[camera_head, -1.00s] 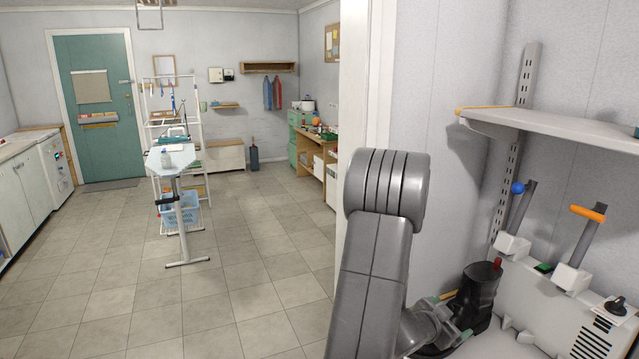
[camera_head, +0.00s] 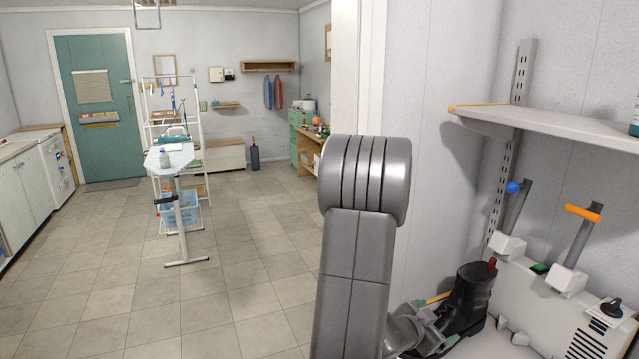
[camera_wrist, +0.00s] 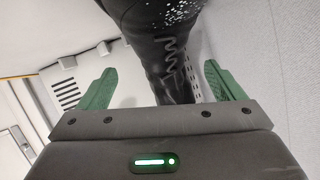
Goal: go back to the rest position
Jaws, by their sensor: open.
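My gripper (camera_head: 437,330) is low at the right in the head view, partly hidden by my arm, close to the left side of a black boot (camera_head: 470,298). In the wrist view my gripper (camera_wrist: 160,72) has its two green fingers spread wide apart. The dark boot (camera_wrist: 165,45) with zigzag lacing fills the space beyond and between them. Whether a finger touches the boot I cannot tell.
A pale machine (camera_head: 535,310) with a blue-knobbed lever (camera_head: 512,188) and an orange-handled lever (camera_head: 583,213) stands at the right. A wall shelf (camera_head: 560,128) juts out above it. An ironing board (camera_head: 170,158) stands farther off. The tiled floor (camera_head: 240,290) at left is clear.

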